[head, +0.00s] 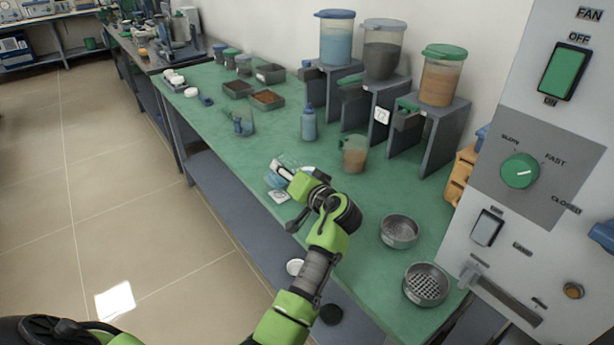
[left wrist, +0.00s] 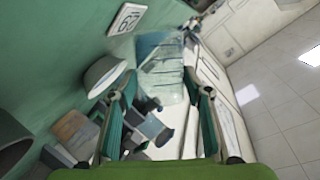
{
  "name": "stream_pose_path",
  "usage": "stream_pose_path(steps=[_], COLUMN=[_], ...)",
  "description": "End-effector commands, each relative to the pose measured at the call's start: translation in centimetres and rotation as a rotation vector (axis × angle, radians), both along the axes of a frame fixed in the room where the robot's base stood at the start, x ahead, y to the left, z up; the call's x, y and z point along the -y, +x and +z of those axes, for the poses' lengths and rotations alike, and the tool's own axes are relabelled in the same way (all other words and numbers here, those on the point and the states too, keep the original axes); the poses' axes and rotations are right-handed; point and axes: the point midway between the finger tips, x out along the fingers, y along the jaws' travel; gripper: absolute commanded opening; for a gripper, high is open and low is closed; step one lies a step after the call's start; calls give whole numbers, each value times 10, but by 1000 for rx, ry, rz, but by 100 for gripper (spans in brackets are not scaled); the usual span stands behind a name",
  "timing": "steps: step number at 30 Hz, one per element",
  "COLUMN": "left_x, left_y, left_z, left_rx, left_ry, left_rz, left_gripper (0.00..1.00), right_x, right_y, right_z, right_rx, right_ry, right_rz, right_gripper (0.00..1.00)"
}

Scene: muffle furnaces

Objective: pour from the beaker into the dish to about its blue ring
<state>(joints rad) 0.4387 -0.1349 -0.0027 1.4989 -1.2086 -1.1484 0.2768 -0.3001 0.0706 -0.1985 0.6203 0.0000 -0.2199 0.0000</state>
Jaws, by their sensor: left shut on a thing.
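My left gripper (head: 283,172) is shut on a clear beaker (head: 274,181) with blue contents, at the front edge of the green bench. In the left wrist view the beaker (left wrist: 162,75) shows between the two fingers (left wrist: 160,112). A pale round dish (left wrist: 104,73) is beside the beaker in that view; in the head view a pale rim (head: 308,169) shows partly behind the gripper. I cannot make out the blue ring or the dish's fill. A numbered card (head: 279,196) lies by the beaker. My right gripper is not in view.
Three lidded hoppers on grey stands, one with blue contents (head: 336,45), line the wall. A blue bottle (head: 308,125), a jug with orange-brown contents (head: 355,157) and another beaker (head: 244,124) stand on the bench. Two metal sieves (head: 399,232) are at right, near a control panel (head: 545,150).

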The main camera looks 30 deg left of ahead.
Motion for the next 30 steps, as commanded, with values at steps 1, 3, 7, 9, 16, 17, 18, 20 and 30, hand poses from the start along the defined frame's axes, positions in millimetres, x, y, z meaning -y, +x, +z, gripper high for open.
stream_pose_path(steps=[1, 3, 7, 9, 16, 17, 18, 20, 30], left_x=[0, -1, -1, -2, -3, -4, -6, -8, -7], left_y=[-1, -2, -1, -1, -3, -4, -6, -9, -11], left_z=[0, -1, 2, 3, 1, -1, -2, -5, -7], left_rx=[37, 111, 214, 229, 246, 267, 308, 370, 456], left_ry=[-39, -119, -234, -249, -269, -295, -338, -407, -511], left_rz=[2, 2, 1, 2, 2, 2, 3, 4, -3], left_gripper=[5, 5, 5, 5, 5, 5, 5, 5, 5], right_x=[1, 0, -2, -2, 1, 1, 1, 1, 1], right_y=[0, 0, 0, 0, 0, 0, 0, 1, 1], right_z=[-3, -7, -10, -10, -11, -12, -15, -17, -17], right_rx=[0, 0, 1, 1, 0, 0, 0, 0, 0], right_ry=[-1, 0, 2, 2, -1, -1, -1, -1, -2], right_rz=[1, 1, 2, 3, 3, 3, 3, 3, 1], right_gripper=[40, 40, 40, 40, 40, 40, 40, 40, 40])
